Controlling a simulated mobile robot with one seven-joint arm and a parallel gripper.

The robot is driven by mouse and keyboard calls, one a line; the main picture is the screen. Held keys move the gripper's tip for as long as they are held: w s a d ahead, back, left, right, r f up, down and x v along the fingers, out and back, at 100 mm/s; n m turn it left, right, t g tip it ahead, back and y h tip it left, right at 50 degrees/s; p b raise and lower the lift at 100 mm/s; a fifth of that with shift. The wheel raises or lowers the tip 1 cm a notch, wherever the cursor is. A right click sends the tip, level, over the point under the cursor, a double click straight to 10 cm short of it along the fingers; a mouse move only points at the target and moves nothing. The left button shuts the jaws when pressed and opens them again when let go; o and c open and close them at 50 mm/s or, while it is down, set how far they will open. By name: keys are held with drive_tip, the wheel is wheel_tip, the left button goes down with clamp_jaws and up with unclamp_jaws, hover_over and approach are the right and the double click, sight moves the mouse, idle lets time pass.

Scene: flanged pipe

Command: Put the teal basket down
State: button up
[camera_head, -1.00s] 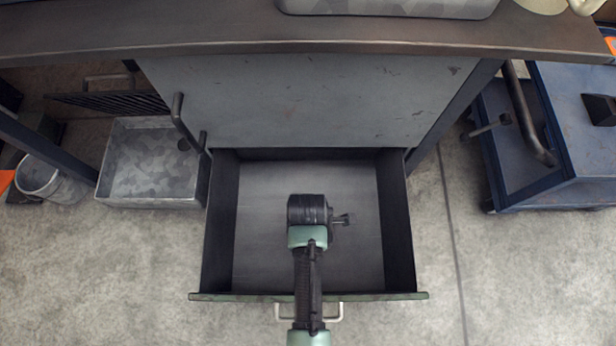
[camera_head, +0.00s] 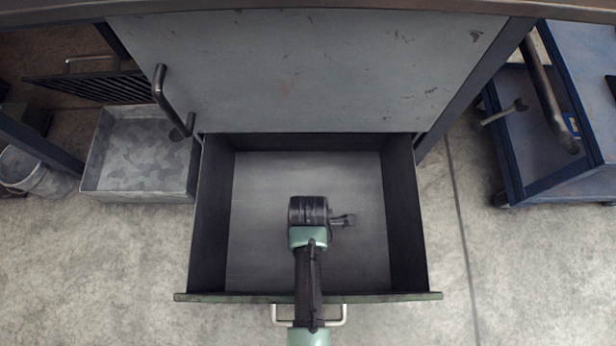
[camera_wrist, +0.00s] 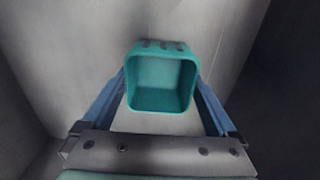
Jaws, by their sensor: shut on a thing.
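In the wrist view the teal basket (camera_wrist: 162,103) is held between the blue fingers of my gripper (camera_wrist: 161,80). The basket is a small rounded square box, and I look into its open, empty inside. My gripper is shut on it. In the head view my arm reaches over the open drawer (camera_head: 255,205), and the basket and fingertips are hidden beneath my wrist. The drawer looks empty, with a bare grey floor and dark walls. I cannot tell how high the basket is above the drawer floor.
The grey cabinet (camera_head: 310,75) stands behind the drawer, with a dark handle (camera_head: 172,102) at its left. A mottled grey bin (camera_head: 140,165) and a bucket (camera_head: 35,172) are on the floor at left. A blue cart (camera_head: 555,170) stands at right.

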drive_tip(key=o, duration=1)
wheel_tip(320, 180, up, 12)
drive_tip(key=p, duration=0.9)
drive_tip(key=shift+r, duration=0.1)
